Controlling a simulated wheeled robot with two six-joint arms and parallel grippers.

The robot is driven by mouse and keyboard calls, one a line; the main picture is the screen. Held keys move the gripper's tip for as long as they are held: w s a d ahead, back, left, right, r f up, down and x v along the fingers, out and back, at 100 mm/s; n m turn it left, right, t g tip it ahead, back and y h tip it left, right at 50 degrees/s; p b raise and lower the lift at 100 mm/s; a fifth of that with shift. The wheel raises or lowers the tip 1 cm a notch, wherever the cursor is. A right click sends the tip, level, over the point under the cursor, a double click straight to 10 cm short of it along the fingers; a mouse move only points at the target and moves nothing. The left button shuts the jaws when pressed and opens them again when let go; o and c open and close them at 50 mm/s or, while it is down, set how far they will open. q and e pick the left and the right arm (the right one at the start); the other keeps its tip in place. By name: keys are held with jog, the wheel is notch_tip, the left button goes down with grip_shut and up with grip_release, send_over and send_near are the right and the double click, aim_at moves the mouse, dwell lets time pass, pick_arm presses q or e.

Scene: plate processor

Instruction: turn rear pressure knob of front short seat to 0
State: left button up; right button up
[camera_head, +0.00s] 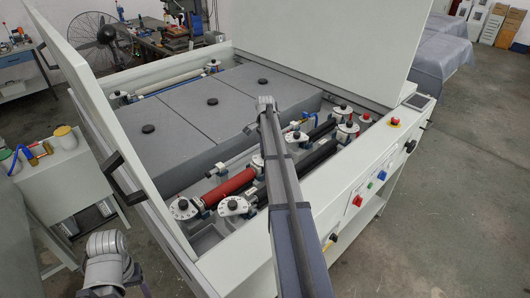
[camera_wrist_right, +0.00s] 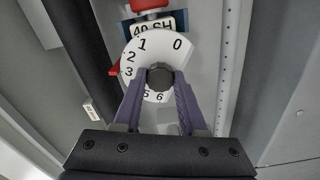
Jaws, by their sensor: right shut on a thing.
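In the right wrist view a black round knob (camera_wrist_right: 159,77) sits at the centre of a white dial (camera_wrist_right: 139,58) with printed numbers. The 0 is at the upper right, 1 at the top and 2 and 3 down the left side. A small red pointer (camera_wrist_right: 114,70) shows at the dial's left edge, near the 3. A "40 SH" label (camera_wrist_right: 153,26) lies above the dial. My right gripper (camera_wrist_right: 160,83) is shut on the knob. In the head view my right arm covers this spot, and I cannot make out the gripper. My left gripper is not clearly shown.
The machine has a raised lid (camera_head: 320,38), a grey bed (camera_head: 205,100), a red roller (camera_head: 228,186) and several other dials (camera_head: 183,208). A front panel (camera_head: 372,183) carries buttons. In the wrist view a dark roller (camera_wrist_right: 84,55) runs left of the dial.

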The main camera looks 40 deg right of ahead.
grip_shut()
jog(key=shift+n, duration=0.3)
jog(key=n, duration=0.4)
jog(key=shift+n, duration=0.4)
jog(key=n, duration=1.1)
jog(key=shift+n, duration=0.3)
jog(key=n, duration=0.6)
jog(key=shift+n, duration=0.6)
